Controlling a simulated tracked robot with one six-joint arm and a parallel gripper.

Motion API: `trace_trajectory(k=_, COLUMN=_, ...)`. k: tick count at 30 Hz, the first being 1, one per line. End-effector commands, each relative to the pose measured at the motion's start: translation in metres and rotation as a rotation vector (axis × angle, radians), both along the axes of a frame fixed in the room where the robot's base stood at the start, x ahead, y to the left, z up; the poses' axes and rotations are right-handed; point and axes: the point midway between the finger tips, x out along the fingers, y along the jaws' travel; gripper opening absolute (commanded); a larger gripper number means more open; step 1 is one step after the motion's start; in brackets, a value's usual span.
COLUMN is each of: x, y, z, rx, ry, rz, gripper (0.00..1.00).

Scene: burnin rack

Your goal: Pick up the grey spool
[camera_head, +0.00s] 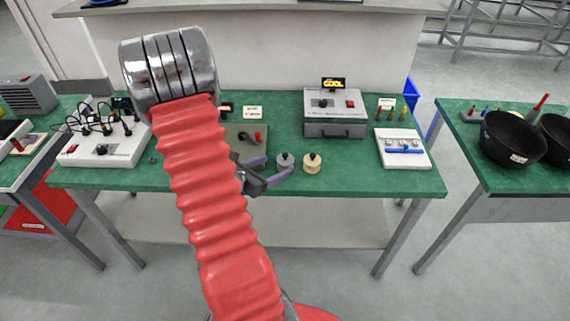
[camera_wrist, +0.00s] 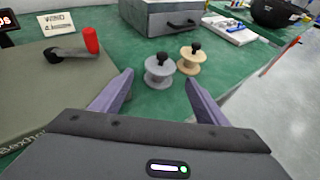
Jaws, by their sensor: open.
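The grey spool (camera_head: 285,161) with a black knob on top stands upright on the green table (camera_head: 350,180), near its front edge. In the wrist view the grey spool (camera_wrist: 158,72) stands ahead of my gripper, roughly midway between the finger directions and slightly beyond the tips. My gripper (camera_head: 273,170) is open and empty; in the wrist view its two purple fingers (camera_wrist: 158,88) are spread apart. A beige spool (camera_head: 312,162) with a black knob stands just right of the grey one; it also shows in the wrist view (camera_wrist: 190,61).
A grey case (camera_head: 336,114) stands behind the spools. A white tray (camera_head: 402,148) with blue parts lies to the right.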

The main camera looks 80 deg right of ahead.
Motion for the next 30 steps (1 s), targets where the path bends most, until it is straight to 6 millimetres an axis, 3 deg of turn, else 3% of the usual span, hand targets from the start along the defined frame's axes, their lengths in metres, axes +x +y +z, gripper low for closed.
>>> trace_trajectory(k=7, x=-0.004, y=-0.007, z=-0.003, rx=0.000, ry=0.000, rz=-0.002, gripper=0.68)
trace_trajectory(k=18, x=-0.021, y=-0.042, z=-0.016, rx=0.000, ry=0.001, rz=-0.002, gripper=0.68)
trace_trajectory(k=30, x=-0.021, y=-0.044, z=-0.017, rx=0.000, ry=0.000, rz=0.000, gripper=0.68)
